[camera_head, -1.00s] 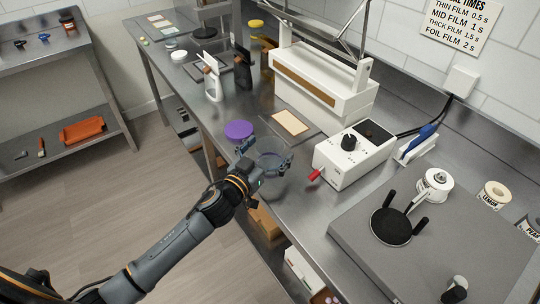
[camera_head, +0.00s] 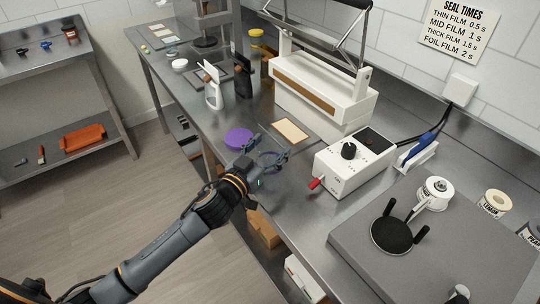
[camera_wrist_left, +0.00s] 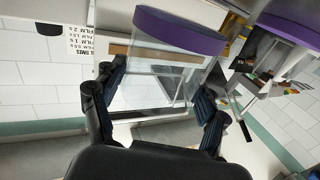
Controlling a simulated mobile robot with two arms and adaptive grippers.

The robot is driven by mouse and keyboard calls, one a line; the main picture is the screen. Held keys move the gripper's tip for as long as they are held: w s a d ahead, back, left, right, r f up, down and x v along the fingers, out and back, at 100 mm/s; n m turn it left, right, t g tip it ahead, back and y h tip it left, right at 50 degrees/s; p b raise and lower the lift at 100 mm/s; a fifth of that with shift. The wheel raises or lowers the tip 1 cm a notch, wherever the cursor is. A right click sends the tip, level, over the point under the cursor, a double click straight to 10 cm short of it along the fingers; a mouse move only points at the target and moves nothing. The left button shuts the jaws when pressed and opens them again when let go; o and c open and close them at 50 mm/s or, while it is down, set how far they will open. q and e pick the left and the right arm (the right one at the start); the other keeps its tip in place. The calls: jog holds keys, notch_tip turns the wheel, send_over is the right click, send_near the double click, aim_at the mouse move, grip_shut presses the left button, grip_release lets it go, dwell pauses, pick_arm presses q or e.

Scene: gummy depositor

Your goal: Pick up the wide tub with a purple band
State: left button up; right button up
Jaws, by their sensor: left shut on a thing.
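My left gripper (camera_head: 269,158) is shut on a clear wide tub, with one finger on each side of it. In the left wrist view, the wide tub (camera_wrist_left: 180,30) shows a purple band and clear walls between the fingers (camera_wrist_left: 160,92). In the head view it is small and partly hidden by the fingers, and I cannot tell whether it is clear of the bench. A second purple-topped container (camera_head: 238,138) stands just left of it, apart from the gripper; it also shows at the right of the left wrist view (camera_wrist_left: 290,32). My right gripper is not in view.
A white control box (camera_head: 353,160) with a red plug stands right of the gripper, and a bag sealer (camera_head: 320,90) behind. A tan pad (camera_head: 291,130) lies between. A white bottle (camera_head: 213,95) stands farther back. A grey platform (camera_head: 360,240) occupies the right of the bench (camera_head: 265,205).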

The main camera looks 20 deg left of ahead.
pick_arm(q)
jog(key=s+d+r, duration=0.3)
jog(key=s+r, duration=0.7)
jog(key=s, duration=0.4)
jog(key=a+f+n+y, duration=0.3)
jog(key=a+f+y, duration=0.2)
jog(key=f, duration=0.3)
jog(key=d+r+m+h, duration=0.3)
jog(key=d+r+h, duration=0.2)
jog(key=r, duration=0.2)
jog(key=shift+w+d+r+b, duration=0.15)
jog(key=shift+d+r+b, duration=0.05)
jog(key=shift+r+b, duration=0.15)
jog(key=shift+w, duration=0.1)
